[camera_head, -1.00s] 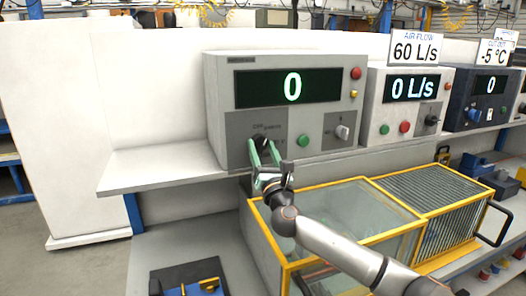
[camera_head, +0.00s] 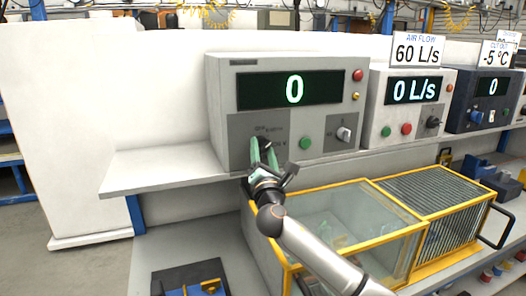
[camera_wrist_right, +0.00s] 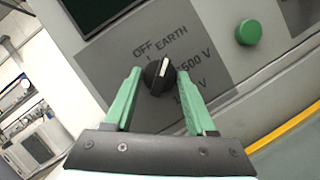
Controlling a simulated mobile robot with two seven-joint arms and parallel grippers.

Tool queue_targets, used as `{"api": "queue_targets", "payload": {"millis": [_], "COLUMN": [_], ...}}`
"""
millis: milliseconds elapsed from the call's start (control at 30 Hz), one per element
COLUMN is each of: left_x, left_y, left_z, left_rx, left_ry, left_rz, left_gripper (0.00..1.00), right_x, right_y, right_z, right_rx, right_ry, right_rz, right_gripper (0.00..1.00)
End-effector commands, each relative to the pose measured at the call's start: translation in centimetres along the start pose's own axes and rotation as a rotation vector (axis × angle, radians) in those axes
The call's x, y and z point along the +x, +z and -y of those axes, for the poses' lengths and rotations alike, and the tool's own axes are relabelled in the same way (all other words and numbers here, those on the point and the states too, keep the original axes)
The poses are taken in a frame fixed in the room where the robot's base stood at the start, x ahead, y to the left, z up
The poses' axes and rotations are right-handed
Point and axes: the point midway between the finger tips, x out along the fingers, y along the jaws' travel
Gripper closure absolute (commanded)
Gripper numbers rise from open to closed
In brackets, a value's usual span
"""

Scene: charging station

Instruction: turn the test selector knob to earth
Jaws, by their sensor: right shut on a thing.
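The test selector knob (camera_wrist_right: 158,78) is a round black knob with a white pointer mark, on the dark grey front panel (camera_head: 262,133) of the large tester (camera_head: 225,85). In the right wrist view the mark points up and slightly right, toward the EARTH lettering (camera_wrist_right: 171,40). OFF is to its left; 500 V and another voltage label are at its right. My right gripper (camera_wrist_right: 159,74) has green fingers on either side of the knob and is shut on it. In the head view the right gripper (camera_head: 263,155) hides most of the knob. My left gripper is not in view.
A green button (camera_head: 305,143) and another selector knob (camera_head: 344,133) sit right of the gripper. The tester's display (camera_head: 290,90) reads 0. A yellow-framed glass case (camera_head: 340,215) stands below my right arm. The shelf (camera_head: 160,168) left of the tester is clear.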

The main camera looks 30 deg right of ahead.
Motion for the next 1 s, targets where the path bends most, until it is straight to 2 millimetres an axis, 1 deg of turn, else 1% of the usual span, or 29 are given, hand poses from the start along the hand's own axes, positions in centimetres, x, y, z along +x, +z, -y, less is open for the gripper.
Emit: {"api": "queue_targets", "payload": {"millis": [233, 267, 500, 800, 867, 1000], "left_x": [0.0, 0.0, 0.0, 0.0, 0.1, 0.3], "left_y": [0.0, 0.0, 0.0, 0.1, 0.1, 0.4], "left_z": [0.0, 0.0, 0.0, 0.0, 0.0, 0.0], "left_rx": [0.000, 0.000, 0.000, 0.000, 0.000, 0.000], "left_ry": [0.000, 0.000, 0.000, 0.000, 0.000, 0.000], "left_rz": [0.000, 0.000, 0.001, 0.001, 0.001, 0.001], "left_gripper": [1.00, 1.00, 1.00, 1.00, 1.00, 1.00], "right_x": [0.0, 0.0, 0.0, -0.2, -0.6, -2.4], "right_y": [0.1, 0.1, 0.1, 0.0, 0.0, -0.1], "right_z": [0.0, 0.0, 0.0, 0.0, 0.0, 0.0], "right_rx": [0.000, 0.000, -0.001, -0.001, -0.001, -0.001], "right_ry": [0.000, 0.000, 0.000, 0.001, 0.002, 0.003], "right_rz": [0.001, 0.001, 0.001, 0.000, 0.000, -0.001], "right_gripper": [1.00, 0.41, 0.14, 0.14, 0.14, 0.14]}}
